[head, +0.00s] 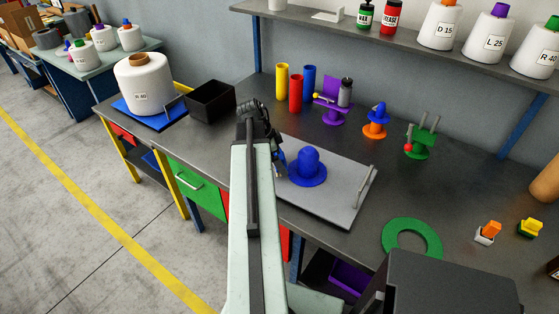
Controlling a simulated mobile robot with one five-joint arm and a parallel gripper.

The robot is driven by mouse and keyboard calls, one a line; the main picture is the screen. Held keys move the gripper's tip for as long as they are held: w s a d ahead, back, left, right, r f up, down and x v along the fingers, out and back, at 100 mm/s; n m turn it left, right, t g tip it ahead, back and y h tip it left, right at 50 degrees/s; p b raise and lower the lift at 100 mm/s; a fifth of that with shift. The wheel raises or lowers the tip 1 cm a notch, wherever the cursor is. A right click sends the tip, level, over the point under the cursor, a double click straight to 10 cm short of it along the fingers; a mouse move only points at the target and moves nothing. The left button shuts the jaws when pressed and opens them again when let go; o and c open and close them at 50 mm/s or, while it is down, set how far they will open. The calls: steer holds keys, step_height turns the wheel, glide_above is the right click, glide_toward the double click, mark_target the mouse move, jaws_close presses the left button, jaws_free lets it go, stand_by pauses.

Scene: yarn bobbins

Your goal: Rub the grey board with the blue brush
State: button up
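The grey board (330,204) is a flat plate with a bar handle at its right end, lying on the dark workbench. A blue piece with a round flat base and a domed knob (307,165) stands upright on the board; it looks like the blue brush, but no bristles show. My gripper (279,160) is at the left edge of this blue piece, low over the board. My arm hides part of the gripper and the board's left side. Whether the fingers touch the knob or are open or shut is not clear.
A black open box (211,101) and a large bobbin (144,82) on a blue mat stand at left. Yellow, red and blue cylinders (296,92), a purple stand (331,106), an orange piece (375,123) and a green stand (421,142) are behind. A green ring (412,223) lies right.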

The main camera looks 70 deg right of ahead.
steer(key=shift+f+b, duration=0.95)
steer(key=shift+f, duration=0.05)
